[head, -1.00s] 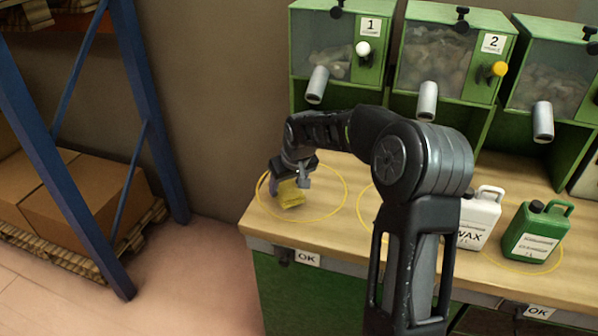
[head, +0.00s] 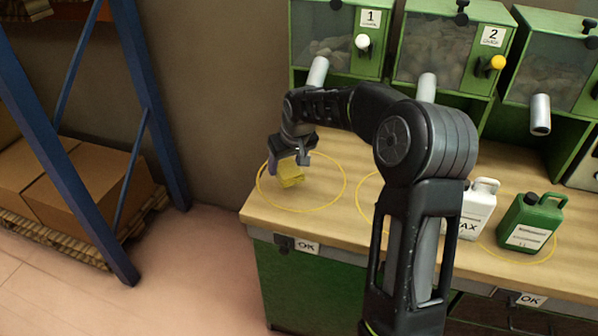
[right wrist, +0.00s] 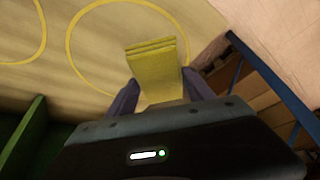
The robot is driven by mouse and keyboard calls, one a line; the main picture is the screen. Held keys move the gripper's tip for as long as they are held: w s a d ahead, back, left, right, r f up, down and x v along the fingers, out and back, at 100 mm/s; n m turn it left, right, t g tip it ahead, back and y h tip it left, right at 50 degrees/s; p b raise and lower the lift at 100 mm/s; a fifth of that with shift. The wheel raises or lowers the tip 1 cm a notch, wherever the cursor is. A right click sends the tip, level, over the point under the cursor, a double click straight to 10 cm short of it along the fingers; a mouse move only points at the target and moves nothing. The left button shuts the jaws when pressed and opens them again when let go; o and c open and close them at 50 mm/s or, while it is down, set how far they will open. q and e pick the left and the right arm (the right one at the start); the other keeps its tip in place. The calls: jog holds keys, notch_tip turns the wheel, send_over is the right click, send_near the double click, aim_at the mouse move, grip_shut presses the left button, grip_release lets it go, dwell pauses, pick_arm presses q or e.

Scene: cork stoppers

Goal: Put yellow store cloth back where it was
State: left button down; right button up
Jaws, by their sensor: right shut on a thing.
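The yellow store cloth (head: 291,174) is a small folded pad. In the right wrist view, the cloth (right wrist: 152,58) sticks out from between the two fingers of the gripper (right wrist: 160,92) and overlaps the ring's edge (right wrist: 72,52). The cloth looks a little above the bench, but the exact gap cannot be told. My left gripper is not in view.
A white wax jug (head: 482,205) and a green jug (head: 530,222) stand on the bench (head: 335,228) to the right. Green dispensers (head: 338,40) with grey spouts line the back. A blue rack (head: 75,140) with boxes stands left of the bench.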

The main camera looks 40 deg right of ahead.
jog(key=shift+a, duration=0.1)
jog(key=s+a+f+n, duration=0.1)
jog(key=s+a, duration=0.2)
jog(key=a, duration=0.7)
jog(key=s+a+f+n, duration=0.1)
jog(key=s+a+f, duration=0.1)
jog(key=a, duration=0.9)
jog(key=shift+s+a+y, duration=0.3)
jog(key=shift+s+y, duration=0.1)
